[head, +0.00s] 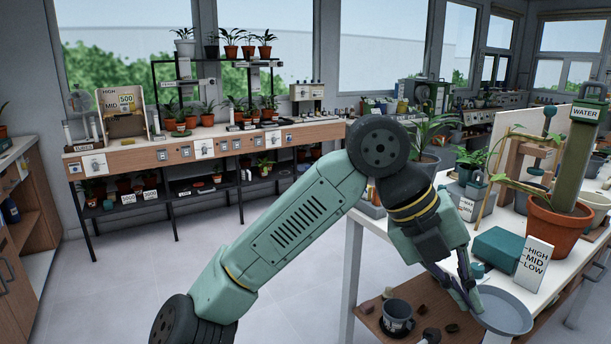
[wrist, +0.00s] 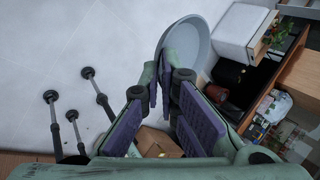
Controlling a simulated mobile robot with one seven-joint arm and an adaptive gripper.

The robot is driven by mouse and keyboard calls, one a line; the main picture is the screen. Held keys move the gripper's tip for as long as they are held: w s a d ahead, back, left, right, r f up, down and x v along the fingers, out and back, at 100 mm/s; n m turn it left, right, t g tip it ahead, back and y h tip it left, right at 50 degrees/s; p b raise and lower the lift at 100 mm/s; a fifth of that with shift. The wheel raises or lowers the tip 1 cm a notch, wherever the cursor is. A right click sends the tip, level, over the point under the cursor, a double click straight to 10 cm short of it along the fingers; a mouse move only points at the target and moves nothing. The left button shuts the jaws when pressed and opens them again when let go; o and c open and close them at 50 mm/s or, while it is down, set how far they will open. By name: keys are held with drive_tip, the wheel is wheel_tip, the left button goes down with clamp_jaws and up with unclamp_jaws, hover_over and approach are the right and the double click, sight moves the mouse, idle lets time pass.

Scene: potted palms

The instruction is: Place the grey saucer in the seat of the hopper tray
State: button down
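The grey saucer (head: 505,311) is a shallow round dish at the lower right of the head view, in front of the right-hand bench. It also shows in the wrist view (wrist: 199,42), tilted, with pale floor behind it. My gripper (head: 470,296) points down at the saucer's left rim. In the wrist view its fingertips (wrist: 164,76) close together on the near rim and appear to pinch it. I cannot tell for sure which thing is the hopper tray or its seat.
The white right-hand bench holds a terracotta pot (head: 556,228), a HIGH-MID-LOW card (head: 534,262) and a teal box (head: 497,249). A dark pot (head: 397,317) stands on a wooden shelf below. A long bench (head: 235,139) lines the back wall. Floor at left is clear.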

drive_tip(key=w+f+m+g+y, duration=0.2)
drive_tip(key=w+f+m, duration=0.25)
drive_tip(key=f, duration=0.55)
drive_tip(key=w+f+m+g+y, duration=0.1)
drive_tip(key=w+f+m+y, duration=0.15)
drive_tip(key=f+m, duration=0.45)
drive_tip(key=w+f+m+g+y, duration=0.2)
drive_tip(key=w+f+m, duration=0.15)
drive_tip(key=f, duration=0.85)
drive_tip(key=w+a+f+m+t+y, duration=0.1)
drive_tip(key=a+f+m+t+y, duration=0.2)
drive_tip(key=a+f+m, duration=0.6)
drive_tip(key=w+a+f+m+t+y, duration=0.2)
drive_tip(key=a+f+m, duration=0.7)
drive_tip(key=f, duration=0.7)
drive_tip(key=a+t+y, duration=0.1)
drive_tip(key=a+y, duration=0.1)
drive_tip(key=a, duration=0.1)
drive_tip(key=shift+w+a+f+t, duration=0.2)
drive_tip(key=shift+w+t, duration=0.05)
drive_tip(key=shift+t, duration=0.15)
